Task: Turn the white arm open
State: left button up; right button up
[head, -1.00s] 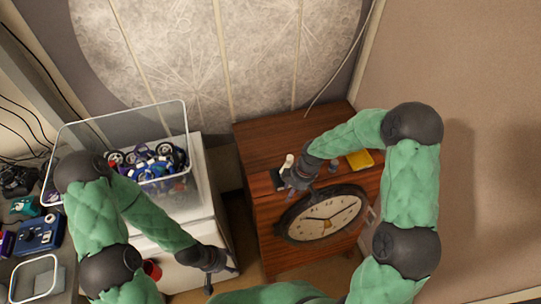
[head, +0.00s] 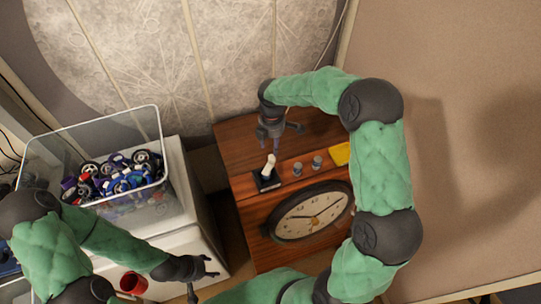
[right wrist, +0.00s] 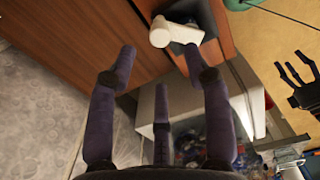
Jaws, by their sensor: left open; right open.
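The white arm (head: 270,164) is a short pale lever standing up from a small black base (head: 264,183) on the front part of the wooden cabinet's top. In the right wrist view the white arm (right wrist: 172,32) lies just beyond the fingertips. My right gripper (head: 272,133) is open and empty, behind the white arm and apart from it; its spread fingers (right wrist: 160,66) also show in the right wrist view. My left gripper (head: 207,268) is open and empty, low beside the white cabinet, away from the white arm.
The wooden cabinet (head: 235,155) has two small grey knobs (head: 297,169) (head: 317,163) and a yellow square (head: 340,153) right of the lever. A clock (head: 312,212) is on its front. A clear bin (head: 150,120) with toy cars and a red cup (head: 132,283) stand at left.

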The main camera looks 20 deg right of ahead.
aim_at(272, 157)
notch_tip(272, 157, down, 7)
jog(key=shift+f+b, duration=0.15)
jog(key=shift+b, duration=0.2)
grip_shut()
